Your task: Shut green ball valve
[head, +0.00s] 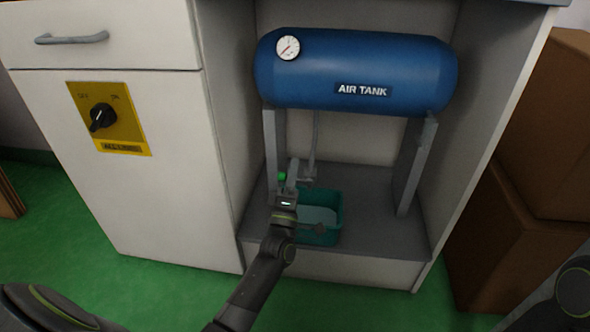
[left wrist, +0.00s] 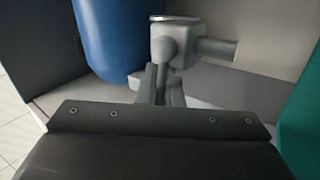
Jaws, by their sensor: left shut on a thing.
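The green ball valve's handle shows as a small green patch (head: 282,176) low under the tank in the head view, mostly hidden by my left gripper (head: 291,172). The grey valve body (left wrist: 183,45) with a stub pipe to the right shows in the left wrist view. My left gripper's fingers (left wrist: 160,85) are closed together at the valve, shut on its handle; the grip itself is largely hidden. Whether the handle lies along or across the pipe cannot be told. My right gripper is not in view.
A blue air tank (head: 355,70) with a gauge (head: 288,47) hangs above on grey legs; a thin pipe (head: 315,145) runs down from it. A teal bin (head: 336,232) stands close below. A yellow switch plate (head: 122,138) is left; brown boxes (head: 535,130) are right.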

